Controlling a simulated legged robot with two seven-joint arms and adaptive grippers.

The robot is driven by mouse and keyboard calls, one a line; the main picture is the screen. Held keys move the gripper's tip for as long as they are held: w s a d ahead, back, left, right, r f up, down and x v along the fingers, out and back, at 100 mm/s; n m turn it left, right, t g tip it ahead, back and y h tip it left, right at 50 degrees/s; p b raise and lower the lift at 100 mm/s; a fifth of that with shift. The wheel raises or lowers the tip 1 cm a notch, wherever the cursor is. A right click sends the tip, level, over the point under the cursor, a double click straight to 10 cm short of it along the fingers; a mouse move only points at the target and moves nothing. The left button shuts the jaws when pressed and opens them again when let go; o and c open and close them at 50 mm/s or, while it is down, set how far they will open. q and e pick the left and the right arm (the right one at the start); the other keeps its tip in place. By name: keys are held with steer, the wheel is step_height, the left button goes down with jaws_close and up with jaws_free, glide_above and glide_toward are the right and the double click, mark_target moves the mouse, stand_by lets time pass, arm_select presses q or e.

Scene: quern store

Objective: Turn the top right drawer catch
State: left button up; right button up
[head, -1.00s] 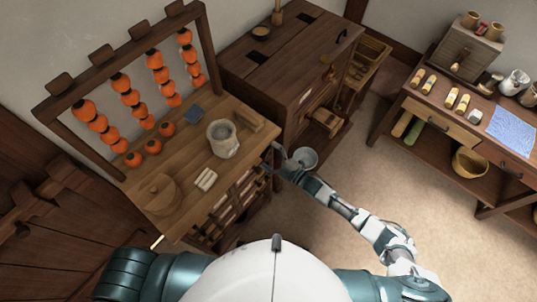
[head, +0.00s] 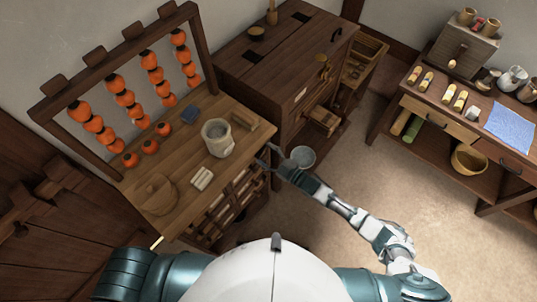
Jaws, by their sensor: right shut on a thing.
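The drawer stand (head: 182,172) has a wooden worktop and a front of small drawers (head: 235,196) facing down and right in the head view. My right gripper (head: 267,158) is at the upper right end of that front, just below the worktop's right corner. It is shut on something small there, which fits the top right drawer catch. The catch itself is hidden by the fingers and too small to make out. My left gripper is out of view; only my left upper arm shows.
A grey bucket (head: 303,156) stands just right of my right gripper. A stone pot (head: 217,137), pale sticks (head: 202,177) and a round lid (head: 158,194) sit on the worktop. A dark chest (head: 272,72) adjoins behind. Floor to the right is clear.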

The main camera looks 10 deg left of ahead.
steer(key=shift+a+r+m, duration=0.15)
steer(key=shift+r+m, duration=0.05)
steer(key=shift+m, duration=1.05)
steer(key=shift+a+r+m, duration=0.1)
steer(key=shift+r+m, duration=0.1)
steer(key=shift+m, duration=1.1)
steer(key=shift+a+r+m, duration=0.15)
steer(key=shift+r+m, duration=0.05)
steer(key=shift+m, duration=1.05)
steer(key=o, duration=1.1)
steer(key=shift+o, duration=0.2)
steer(key=shift+d+f, duration=0.1)
steer(key=v, duration=1.2)
